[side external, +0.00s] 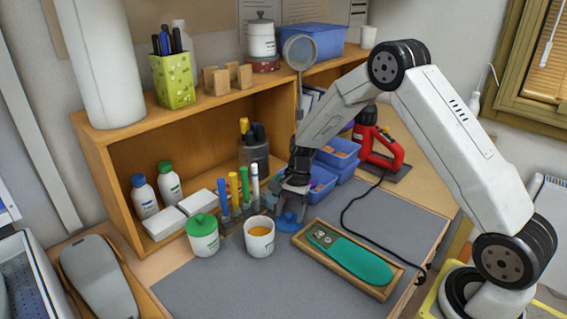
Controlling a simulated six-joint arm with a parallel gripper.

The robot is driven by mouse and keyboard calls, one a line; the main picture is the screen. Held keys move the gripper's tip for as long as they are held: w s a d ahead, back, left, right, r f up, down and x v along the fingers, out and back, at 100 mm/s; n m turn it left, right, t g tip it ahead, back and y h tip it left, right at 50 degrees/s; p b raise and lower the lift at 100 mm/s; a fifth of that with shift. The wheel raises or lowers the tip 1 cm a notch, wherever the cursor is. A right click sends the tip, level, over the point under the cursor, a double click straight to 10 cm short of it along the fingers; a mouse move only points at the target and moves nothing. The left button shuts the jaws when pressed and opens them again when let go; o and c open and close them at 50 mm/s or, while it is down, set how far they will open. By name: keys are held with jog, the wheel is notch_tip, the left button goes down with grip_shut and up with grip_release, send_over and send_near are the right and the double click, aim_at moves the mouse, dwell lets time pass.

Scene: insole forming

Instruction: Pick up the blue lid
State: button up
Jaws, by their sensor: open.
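The blue lid (288,222) lies on the grey mat (207,287), between an open white cup (259,243) with orange contents and the wooden tray with the green insole. My gripper (290,206) is open and points down right above the lid, partly in front of its far side. I cannot tell from this view whether the fingers touch the lid.
A wooden tray with a green insole (355,260) lies to the right. A green-lidded jar (202,236) and a rack of coloured markers (233,190) stand to the left. Blue bins (338,152) and a red heat tool (375,143) are behind. The front mat is clear.

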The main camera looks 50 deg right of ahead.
dwell(0.4)
grip_shut()
jog(key=shift+r, duration=0.8)
jog(key=s+r, duration=1.1)
jog(key=s, duration=0.3)
jog(key=shift+a+r, duration=0.2)
jog(key=shift+a, duration=0.25)
